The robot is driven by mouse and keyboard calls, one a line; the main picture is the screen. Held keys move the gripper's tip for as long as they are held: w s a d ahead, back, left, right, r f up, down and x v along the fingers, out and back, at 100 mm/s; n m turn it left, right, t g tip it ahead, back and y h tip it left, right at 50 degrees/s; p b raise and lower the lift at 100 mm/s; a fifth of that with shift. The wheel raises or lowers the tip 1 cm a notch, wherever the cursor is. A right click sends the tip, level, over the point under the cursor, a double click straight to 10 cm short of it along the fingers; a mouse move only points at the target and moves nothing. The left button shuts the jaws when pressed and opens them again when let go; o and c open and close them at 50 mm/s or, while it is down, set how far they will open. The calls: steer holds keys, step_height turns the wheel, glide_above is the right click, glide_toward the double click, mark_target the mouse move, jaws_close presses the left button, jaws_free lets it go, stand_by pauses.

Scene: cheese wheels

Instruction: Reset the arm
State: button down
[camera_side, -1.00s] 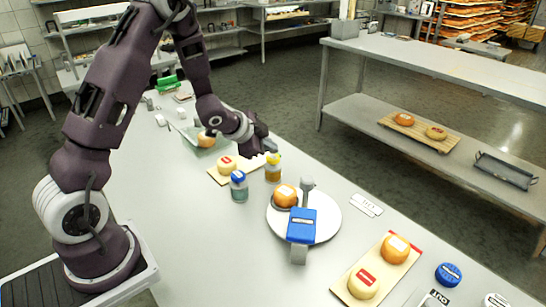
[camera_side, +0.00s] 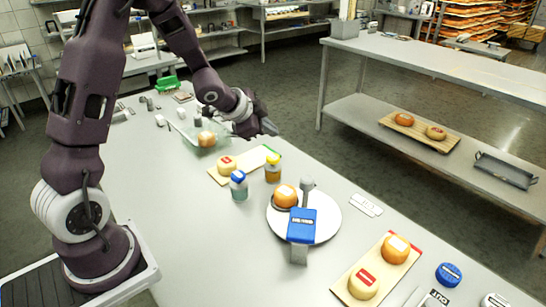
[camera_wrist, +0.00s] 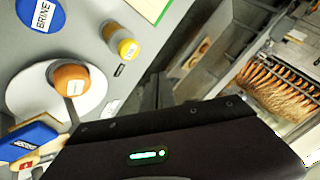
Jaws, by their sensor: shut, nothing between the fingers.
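My gripper (camera_side: 268,127) is shut and empty. In the side view it is raised above the far edge of the steel table (camera_side: 150,190), behind the yellow-capped jar (camera_side: 273,168). In the wrist view my gripper (camera_wrist: 158,85) shows dimly above the dark wrist housing. Below and left of it in the side view, a pale cheese wheel (camera_side: 227,162) sits on a wooden board (camera_side: 250,160). An orange cheese wheel (camera_side: 285,196) sits on the round white plate (camera_side: 322,221). Another orange wheel (camera_side: 206,139) stands farther back on the left.
A blue-capped jar (camera_side: 239,186) stands beside the yellow-capped one. A blue-headed device (camera_side: 302,226) stands at the plate's front edge. A front board (camera_side: 384,270) holds an orange and a pale wheel. Across the aisle, a second table (camera_side: 440,70) has a lower shelf with two wheels.

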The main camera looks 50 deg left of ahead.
stand_by(0.5)
steer(key=s+d+r+n+g+y, duration=0.15)
steer(key=s+d+r+n, duration=0.35)
steer(key=s+r, duration=0.7)
steer(key=s+d+n, duration=0.1)
steer(key=s+d, duration=0.2)
steer(key=s, duration=0.3)
steer(key=s+d+n+g+h, duration=0.1)
steer(key=s+d, duration=0.2)
steer(key=s, duration=0.4)
steer(key=s+d+r+g+h, duration=0.1)
steer(key=s+d, duration=0.2)
steer(key=s, duration=0.3)
steer(key=shift+s+d+n, duration=0.15)
steer(key=shift+d+n, duration=0.2)
steer(key=shift+n, duration=0.05)
steer(key=shift+h, duration=0.25)
